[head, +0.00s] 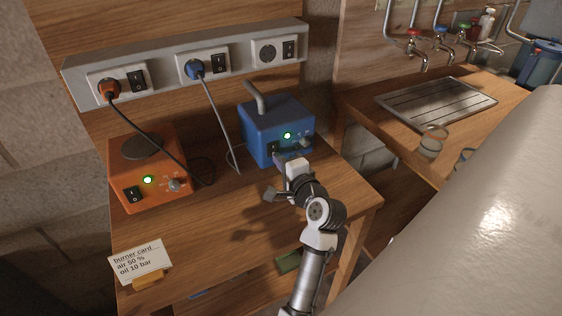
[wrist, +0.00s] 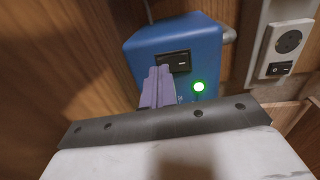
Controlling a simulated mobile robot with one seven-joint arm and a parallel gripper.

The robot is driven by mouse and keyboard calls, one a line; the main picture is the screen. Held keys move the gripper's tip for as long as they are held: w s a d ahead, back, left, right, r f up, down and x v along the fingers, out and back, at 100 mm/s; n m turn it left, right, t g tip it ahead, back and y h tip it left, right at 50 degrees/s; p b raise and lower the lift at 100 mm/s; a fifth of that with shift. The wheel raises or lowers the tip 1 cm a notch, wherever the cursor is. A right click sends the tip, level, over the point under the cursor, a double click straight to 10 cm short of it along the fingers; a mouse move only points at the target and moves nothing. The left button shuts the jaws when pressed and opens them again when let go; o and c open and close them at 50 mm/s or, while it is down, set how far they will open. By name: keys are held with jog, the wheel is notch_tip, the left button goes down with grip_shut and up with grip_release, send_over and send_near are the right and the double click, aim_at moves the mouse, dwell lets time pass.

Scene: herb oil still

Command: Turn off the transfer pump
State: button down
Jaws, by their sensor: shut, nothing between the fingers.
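The transfer pump, a blue box (head: 275,120) with a grey pipe on top, stands at the back right of the wooden table. Its green lamp (head: 287,135) is lit, and it also glows in the wrist view (wrist: 199,87). A black rocker switch (wrist: 173,61) sits on the pump's front face. My gripper (head: 281,157) is in front of that face. In the wrist view its purple fingers (wrist: 160,72) are shut and empty, with the tips at the lower edge of the switch. I cannot tell whether they touch it.
An orange hotplate (head: 165,188) with a lit green lamp stands left of the pump. A burner card (head: 139,261) stands at the front left. The table middle is clear.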

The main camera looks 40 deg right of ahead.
jog(key=shift+w+f+b, duration=0.15)
jog(key=shift+f+b, duration=0.2)
jog(key=shift+b, duration=0.1)
jog(key=shift+r+t, duration=0.25)
jog(key=shift+t, duration=0.05)
jog(key=b+v, duration=0.1)
jog(key=v, duration=1.2)
jog(key=shift+s+a+r, duration=0.1)
jog(key=shift+s+r, duration=0.05)
jog(key=shift+s, duration=0.25)
jog(key=shift+s, duration=0.1)
